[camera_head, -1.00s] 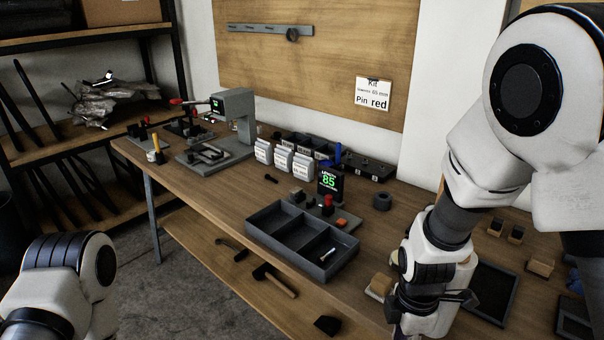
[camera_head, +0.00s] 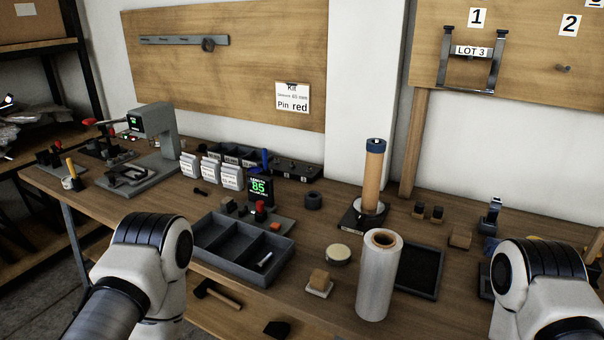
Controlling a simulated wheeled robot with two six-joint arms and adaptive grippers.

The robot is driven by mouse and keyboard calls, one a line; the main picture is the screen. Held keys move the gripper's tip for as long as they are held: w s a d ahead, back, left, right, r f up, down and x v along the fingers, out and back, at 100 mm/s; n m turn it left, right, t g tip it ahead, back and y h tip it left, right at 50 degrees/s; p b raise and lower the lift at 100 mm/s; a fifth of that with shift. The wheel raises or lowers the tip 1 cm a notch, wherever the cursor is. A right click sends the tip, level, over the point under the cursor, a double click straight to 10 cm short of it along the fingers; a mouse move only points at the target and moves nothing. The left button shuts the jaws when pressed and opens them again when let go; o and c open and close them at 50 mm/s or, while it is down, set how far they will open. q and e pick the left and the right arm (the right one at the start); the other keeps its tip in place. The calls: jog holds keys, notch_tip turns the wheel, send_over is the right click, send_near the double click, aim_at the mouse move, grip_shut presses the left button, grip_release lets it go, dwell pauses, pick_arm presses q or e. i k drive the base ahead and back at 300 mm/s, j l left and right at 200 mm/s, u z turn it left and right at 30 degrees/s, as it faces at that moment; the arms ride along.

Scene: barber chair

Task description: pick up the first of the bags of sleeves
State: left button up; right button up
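Three white bags of sleeves stand in a row on the workbench, behind the grey tray. The left bag (camera_head: 189,165), the middle bag (camera_head: 208,169) and the right bag (camera_head: 231,175) each carry a printed label, too small to read for certain. They stand close together, in front of a dark divided bin. My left arm shows at the lower left, in front of the bench, and my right arm at the lower right. Neither gripper's fingers show in the view. No arm part is touching the bags.
A grey three-part tray (camera_head: 239,245) lies in front of the bags, with a length display (camera_head: 259,188) reading 85 beside them. A grey press (camera_head: 155,135) stands to their left. A film roll (camera_head: 379,278) and a tall post (camera_head: 373,178) stand upright to the right.

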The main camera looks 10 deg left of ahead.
aim_at(232, 177)
jog(key=i+j+z, duration=0.2)
jog(key=j+z, duration=0.15)
jog(key=j, duration=0.2)
jog(key=i+j+z, duration=0.1)
jog(key=j+z, duration=0.65)
jog(key=j, duration=0.35)
